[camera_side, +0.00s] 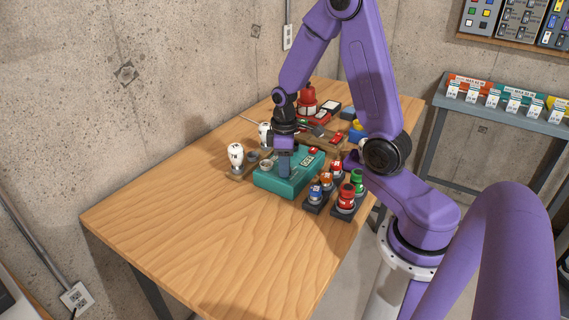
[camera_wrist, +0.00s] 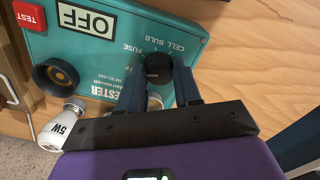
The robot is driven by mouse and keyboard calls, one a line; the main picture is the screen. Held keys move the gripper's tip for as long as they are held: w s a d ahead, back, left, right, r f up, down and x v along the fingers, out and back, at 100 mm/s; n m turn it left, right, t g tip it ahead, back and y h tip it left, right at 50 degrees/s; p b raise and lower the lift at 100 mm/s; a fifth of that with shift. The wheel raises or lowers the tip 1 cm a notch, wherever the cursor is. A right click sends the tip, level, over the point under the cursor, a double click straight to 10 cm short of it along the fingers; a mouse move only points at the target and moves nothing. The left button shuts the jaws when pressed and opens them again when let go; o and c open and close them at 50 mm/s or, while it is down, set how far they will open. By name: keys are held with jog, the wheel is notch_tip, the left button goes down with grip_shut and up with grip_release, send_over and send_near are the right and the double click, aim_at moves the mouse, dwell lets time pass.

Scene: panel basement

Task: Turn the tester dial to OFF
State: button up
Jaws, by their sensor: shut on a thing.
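The teal tester (camera_side: 281,187) stands on the wooden bench; its top face also shows in the wrist view (camera_wrist: 105,52). The black dial (camera_wrist: 158,66) is on that face, near the printed words FUSE, CELL and BULB. My gripper (camera_wrist: 160,75) is shut on the dial, one finger on each side; it comes down from above in the side view (camera_side: 284,165). Which word the dial points at cannot be told. A pale window (camera_wrist: 87,22) on the tester reads OFF. A red TEST button (camera_wrist: 29,15) and a round dark socket (camera_wrist: 55,77) are beside it.
A red item (camera_side: 307,100) is behind. The front of the bench (camera_side: 200,240) is clear.

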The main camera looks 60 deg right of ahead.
jog(key=shift+n, duration=0.6)
jog(key=shift+w, duration=0.1)
jog(key=o, duration=0.8)
jog(key=shift+c, duration=0.2)
jog(key=shift+r, duration=0.1)
notch_tip(320, 180, up, 17)
jog(key=shift+r, duration=0.15)
jog(key=shift+a, duration=0.1)
jog(key=s+a+f+n, duration=0.3)
jog(key=s+a, duration=0.4)
jog(key=a, duration=0.4)
jog(key=s+a+f+n, duration=0.1)
jog(key=s+a+f, duration=0.1)
jog(key=s, duration=0.5)
jog(key=s+a+f+n, duration=0.1)
jog(key=s+a, duration=0.1)
jog(key=s, duration=0.5)
jog(key=shift+s+a+f+n, duration=0.3)
jog(key=shift+s+a+f, duration=0.05)
jog(key=shift+s+a, duration=0.05)
